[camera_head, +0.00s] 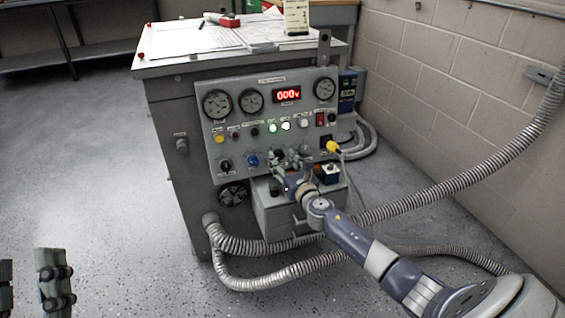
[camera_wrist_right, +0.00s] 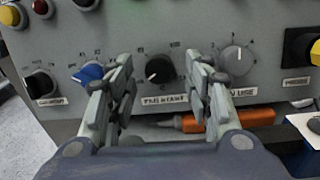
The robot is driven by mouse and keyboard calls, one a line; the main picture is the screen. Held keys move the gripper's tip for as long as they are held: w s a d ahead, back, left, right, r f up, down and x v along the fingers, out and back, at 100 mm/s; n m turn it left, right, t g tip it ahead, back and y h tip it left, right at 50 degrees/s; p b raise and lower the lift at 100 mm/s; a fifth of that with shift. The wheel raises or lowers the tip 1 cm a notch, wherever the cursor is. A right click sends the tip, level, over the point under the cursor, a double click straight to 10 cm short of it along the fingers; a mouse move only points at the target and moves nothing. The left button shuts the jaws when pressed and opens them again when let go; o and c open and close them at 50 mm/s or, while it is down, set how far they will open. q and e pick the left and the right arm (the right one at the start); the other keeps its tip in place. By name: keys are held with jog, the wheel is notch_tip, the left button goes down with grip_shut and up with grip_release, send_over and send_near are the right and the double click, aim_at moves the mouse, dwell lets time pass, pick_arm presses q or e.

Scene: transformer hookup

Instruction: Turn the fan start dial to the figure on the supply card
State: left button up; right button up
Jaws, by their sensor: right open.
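The control panel (camera_head: 215,150) is the grey front of a cabinet. In the right wrist view a black dial (camera_wrist_right: 158,69) with a white pointer line sits between the fingers of my right gripper (camera_wrist_right: 160,90). The label under it is partly legible and looks like the fan start one. The fingers are apart, one on each side of the dial; I cannot tell if they touch it. In the head view my right gripper (camera_head: 290,160) covers this part of the panel. A cream card (camera_head: 297,17) stands on the cabinet top; its figure is too small to read. My left gripper (camera_head: 32,285) is apart from everything, its fingers spread.
A blue knob (camera_wrist_right: 90,73) and a grey knob (camera_wrist_right: 237,58) flank the dial. An orange-handled tool (camera_wrist_right: 230,117) lies below the panel. A yellow plug (camera_head: 332,147) sits at the panel's right. The red display (camera_head: 287,95) reads 000V. Flexible conduits (camera_head: 270,285) run along the floor.

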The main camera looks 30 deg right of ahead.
pick_arm(q)
jog(key=shift+s+r+t, duration=0.3)
jog(key=shift+r, duration=0.15)
pick_arm(e)
jog(key=shift+w, duration=0.4)
jog(key=c, duration=1.1)
